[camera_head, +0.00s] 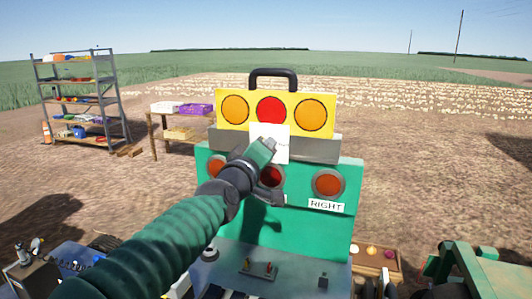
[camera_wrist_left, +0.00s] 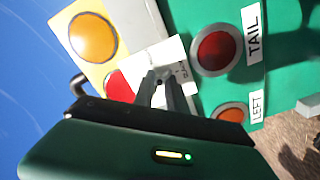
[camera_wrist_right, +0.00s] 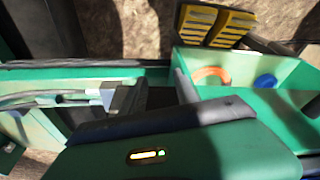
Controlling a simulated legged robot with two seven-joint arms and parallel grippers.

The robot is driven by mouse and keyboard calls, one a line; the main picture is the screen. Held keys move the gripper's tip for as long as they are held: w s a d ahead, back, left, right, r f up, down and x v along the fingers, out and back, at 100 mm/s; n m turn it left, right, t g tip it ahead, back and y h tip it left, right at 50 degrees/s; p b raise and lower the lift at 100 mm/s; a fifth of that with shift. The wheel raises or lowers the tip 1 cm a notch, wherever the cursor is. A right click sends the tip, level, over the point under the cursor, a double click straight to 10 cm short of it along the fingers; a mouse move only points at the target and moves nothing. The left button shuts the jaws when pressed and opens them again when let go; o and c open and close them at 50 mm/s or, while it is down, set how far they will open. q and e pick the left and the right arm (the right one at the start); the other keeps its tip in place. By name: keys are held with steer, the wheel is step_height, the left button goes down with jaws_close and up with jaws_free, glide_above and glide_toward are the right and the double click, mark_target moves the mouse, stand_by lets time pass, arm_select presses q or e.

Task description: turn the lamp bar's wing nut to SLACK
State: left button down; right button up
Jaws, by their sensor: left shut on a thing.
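The lamp bar (camera_head: 291,115) is a yellow board with two orange lamps, a red lamp between them and a black handle on top. It stands on a grey bracket (camera_head: 318,149) above a green panel (camera_head: 343,215). A white label plate (camera_head: 282,130) sits in the middle of the bracket; its small print is unreadable in the left wrist view (camera_wrist_left: 182,50). My left gripper (camera_head: 268,146) is shut at this plate, its fingertips (camera_wrist_left: 162,82) around the wing nut, which they mostly hide. My right gripper (camera_wrist_right: 155,95) is open and empty, away from the lamp bar.
A grey ledge with small switches (camera_head: 258,268) lies below. In the right wrist view, a green tray (camera_wrist_right: 290,75) holds an orange ring and a blue piece. Shelves (camera_head: 78,100) stand far left.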

arm_select(q)
steer(key=shift+a+f+n+b, duration=0.15)
steer(key=shift+n+b, duration=0.4)
steer(key=shift+n, duration=6.85)
steer(key=shift+d+f+n+b, duration=0.15)
steer(key=shift+n+b, duration=0.35)
steer(key=shift+n, duration=7.2)
